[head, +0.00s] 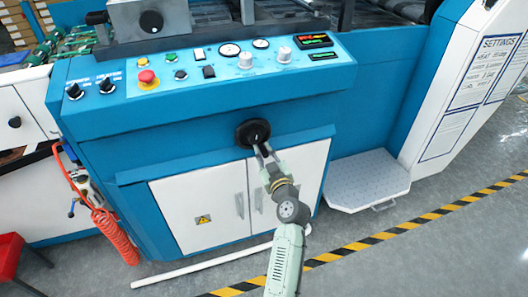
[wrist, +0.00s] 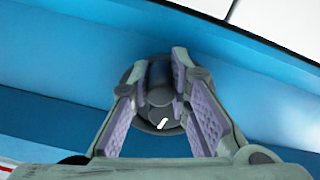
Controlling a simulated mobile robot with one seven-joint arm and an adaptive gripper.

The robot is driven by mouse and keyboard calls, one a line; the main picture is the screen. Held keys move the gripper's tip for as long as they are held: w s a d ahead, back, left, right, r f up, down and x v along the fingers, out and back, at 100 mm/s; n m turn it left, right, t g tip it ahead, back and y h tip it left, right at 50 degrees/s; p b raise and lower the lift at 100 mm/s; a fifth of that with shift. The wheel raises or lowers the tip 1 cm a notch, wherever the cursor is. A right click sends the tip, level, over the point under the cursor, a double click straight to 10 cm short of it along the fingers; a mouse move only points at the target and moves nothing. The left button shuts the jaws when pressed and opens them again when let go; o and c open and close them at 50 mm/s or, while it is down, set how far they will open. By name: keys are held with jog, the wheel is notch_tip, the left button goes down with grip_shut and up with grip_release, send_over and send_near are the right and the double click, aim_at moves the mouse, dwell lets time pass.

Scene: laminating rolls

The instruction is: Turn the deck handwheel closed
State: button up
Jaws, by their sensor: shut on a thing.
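The deck handwheel (head: 253,132) is a round black knob on the blue front of the machine, above the white cabinet doors. My gripper (head: 262,149) reaches it from below in the head view. In the wrist view the handwheel (wrist: 157,112) shows between my fingers, with a short white mark on its face. My gripper (wrist: 160,80) has its two purple-padded fingers on either side of the wheel's hub, shut on it. Part of the wheel's rim is hidden behind the fingers.
A sloped control panel (head: 205,75) with a red emergency button (head: 147,77), dials and switches sits above the handwheel. White cabinet doors (head: 200,208) are below. A grey step plate (head: 367,180) is at the right, and a white pipe (head: 205,266) lies on the floor.

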grip_shut()
jog(key=shift+a, duration=0.1)
